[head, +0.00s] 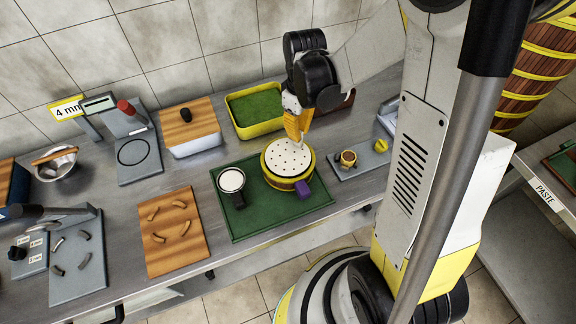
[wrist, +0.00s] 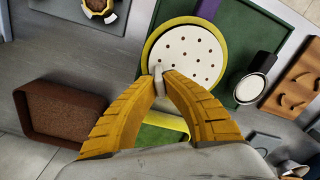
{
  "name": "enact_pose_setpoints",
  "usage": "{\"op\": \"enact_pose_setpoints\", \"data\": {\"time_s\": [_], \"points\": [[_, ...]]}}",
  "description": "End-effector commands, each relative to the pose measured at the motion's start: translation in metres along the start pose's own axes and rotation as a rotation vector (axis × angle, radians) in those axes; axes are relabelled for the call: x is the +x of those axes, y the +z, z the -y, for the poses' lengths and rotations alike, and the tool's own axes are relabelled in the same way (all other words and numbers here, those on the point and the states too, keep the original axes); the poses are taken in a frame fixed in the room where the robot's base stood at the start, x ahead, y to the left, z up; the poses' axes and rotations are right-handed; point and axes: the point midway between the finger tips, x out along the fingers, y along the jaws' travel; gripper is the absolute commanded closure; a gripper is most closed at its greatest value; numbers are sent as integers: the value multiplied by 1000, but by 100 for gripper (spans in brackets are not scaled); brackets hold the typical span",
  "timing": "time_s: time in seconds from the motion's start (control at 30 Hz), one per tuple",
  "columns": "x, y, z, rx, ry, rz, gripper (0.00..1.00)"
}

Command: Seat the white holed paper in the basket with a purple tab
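The basket (head: 279,184) is round with a yellow rim and a purple tab (head: 303,190) at its front right; it stands on a green mat (head: 253,222). The basket rim (wrist: 149,50) and purple tab (wrist: 206,9) also show in the wrist view. The white holed paper (head: 288,158) is a round disc over the basket's mouth, within or just above the rim; I cannot tell whether it rests flat. My gripper (head: 299,138) is at the basket's back edge. In the wrist view its yellow fingertips (wrist: 160,84) are closed on a small pale tab at the paper's edge.
A dark cup with a white top (head: 231,181) stands left of the basket on the mat. A green-filled yellow tray (head: 257,131) is behind, with a wooden-lidded box (head: 195,145) beside it. A wooden board (head: 173,255) with several brown pieces lies left. A brown tray (wrist: 62,90) shows in the wrist view.

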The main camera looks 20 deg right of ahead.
Motion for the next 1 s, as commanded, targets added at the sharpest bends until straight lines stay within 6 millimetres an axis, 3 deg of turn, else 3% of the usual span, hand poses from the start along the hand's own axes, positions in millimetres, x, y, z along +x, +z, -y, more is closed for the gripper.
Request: {"op": "enact_pose_setpoints", "data": {"time_s": [1.0], "points": [[12,0,0,0,0,0,100]]}}
